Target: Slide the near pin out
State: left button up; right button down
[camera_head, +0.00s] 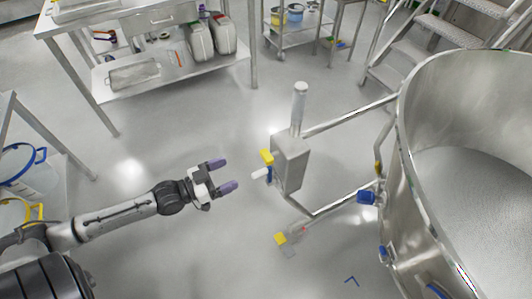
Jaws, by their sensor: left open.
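A steel block with an upright post (289,163) stands beside the large steel bowl (409,150), joined to it by bars. On its left face are a yellow tab (267,157), a white rod end (260,175) and a small blue part just right of it. A second yellow tab (281,239) shows lower down, by a small clear and red part. I cannot tell which of these is the near pin. My left gripper (228,175) is open and empty, its two purple fingertips pointing right, a short gap left of the white rod end. My right gripper is out of view.
A steel table (150,22) with a lower shelf holding white jugs (223,33) stands at the back left. Metal steps (440,28) rise at the back right. Clear and blue-rimmed containers (35,173) stand at the left edge. The floor around my gripper is clear.

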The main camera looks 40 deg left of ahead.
aim_at(263, 157)
pick_arm(q)
jog(key=b+x, duration=0.4)
jog(key=x, duration=0.8)
jog(key=shift+w+r, duration=0.2)
jog(key=shift+w+d, duration=0.25)
jog(key=shift+w, duration=0.4)
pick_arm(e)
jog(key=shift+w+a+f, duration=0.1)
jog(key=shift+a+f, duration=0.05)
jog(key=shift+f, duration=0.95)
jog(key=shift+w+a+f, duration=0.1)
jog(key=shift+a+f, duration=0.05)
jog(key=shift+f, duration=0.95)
pick_arm(q)
jog(key=shift+c, duration=0.4)
